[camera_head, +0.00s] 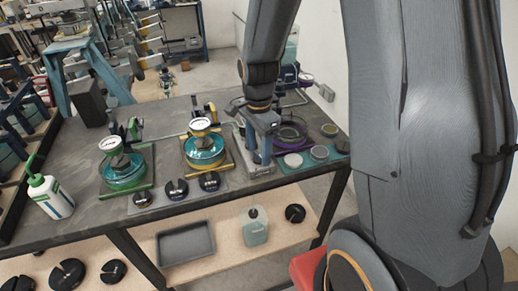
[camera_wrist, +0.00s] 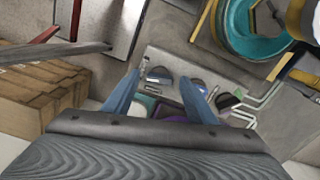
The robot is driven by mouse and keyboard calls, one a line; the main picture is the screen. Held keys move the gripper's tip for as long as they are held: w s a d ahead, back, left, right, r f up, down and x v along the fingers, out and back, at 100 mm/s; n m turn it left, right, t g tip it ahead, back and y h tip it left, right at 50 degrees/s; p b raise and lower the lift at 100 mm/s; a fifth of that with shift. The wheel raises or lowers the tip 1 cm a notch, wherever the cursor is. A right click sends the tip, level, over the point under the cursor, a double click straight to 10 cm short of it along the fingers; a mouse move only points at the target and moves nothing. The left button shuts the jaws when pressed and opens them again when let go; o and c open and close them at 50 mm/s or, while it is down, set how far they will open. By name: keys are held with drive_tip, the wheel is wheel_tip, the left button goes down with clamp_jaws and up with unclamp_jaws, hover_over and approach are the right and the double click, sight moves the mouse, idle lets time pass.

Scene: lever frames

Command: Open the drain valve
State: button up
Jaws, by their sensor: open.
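The spread fingers also show in the wrist view (camera_wrist: 160,84). Three round glass vessels stand on the bench: one on a green base (camera_head: 124,172), one on a yellow base (camera_head: 205,151), and one with a purple rim (camera_head: 290,134) partly behind my gripper. The yellow-based vessel's teal ring shows at the upper right of the wrist view (camera_wrist: 232,25). I cannot make out which part is the drain valve.
Black slotted weights (camera_head: 176,190) lie before the vessels. Pale discs (camera_head: 293,160) lie right of my gripper. A white squeeze bottle (camera_head: 52,198) stands at the bench's left. The lower shelf holds a grey tray (camera_head: 185,243) and a jug (camera_head: 254,226).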

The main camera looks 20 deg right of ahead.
drive_tip(key=shift+r+b, duration=0.95)
drive_tip(key=shift+r, duration=2.95)
drive_tip(key=s+f+n+b, duration=0.1)
drive_tip(key=s+f+n, duration=0.2)
drive_tip(key=n, duration=0.4)
drive_tip(key=s+f+n+t+b, duration=0.1)
drive_tip(key=s+f+n+b, duration=0.1)
drive_tip(key=s+n, duration=0.4)
drive_tip(key=shift+s+f+n, duration=0.15)
drive_tip(key=shift+f+n, duration=0.55)
drive_tip(key=shift+n, duration=0.4)
